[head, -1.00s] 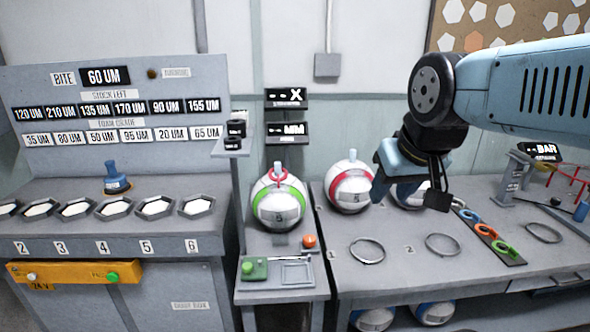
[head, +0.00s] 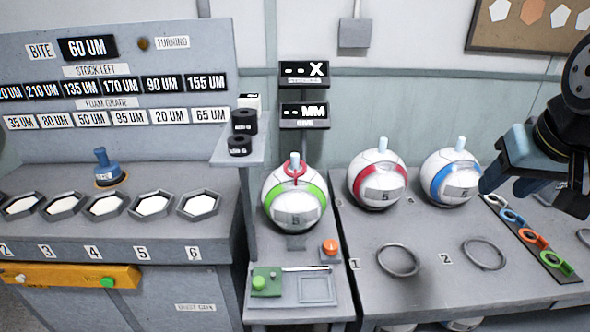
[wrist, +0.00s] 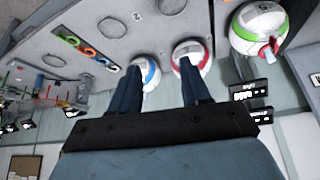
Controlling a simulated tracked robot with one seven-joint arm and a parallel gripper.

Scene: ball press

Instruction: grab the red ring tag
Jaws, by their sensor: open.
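The red ring tag (head: 295,172) hangs around the peg on top of the white ball with a green band (head: 309,200). This ball sits on the small middle stand. In the wrist view, red shows on the green-banded ball's peg (wrist: 270,47), upper right. My gripper (head: 505,188) is at the right of the head view, near the blue-banded ball, well right of the tag. In the wrist view its two fingers (wrist: 158,68) are apart with nothing held between them, and the tag lies off to their right.
White balls with a red band (head: 377,180) and a blue band (head: 450,178) stand on the right bench. A strip of coloured rings (head: 530,237) lies beside two empty ring holders. A shelf with black weights (head: 243,122) juts out left of the tag. Green and orange buttons sit in front.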

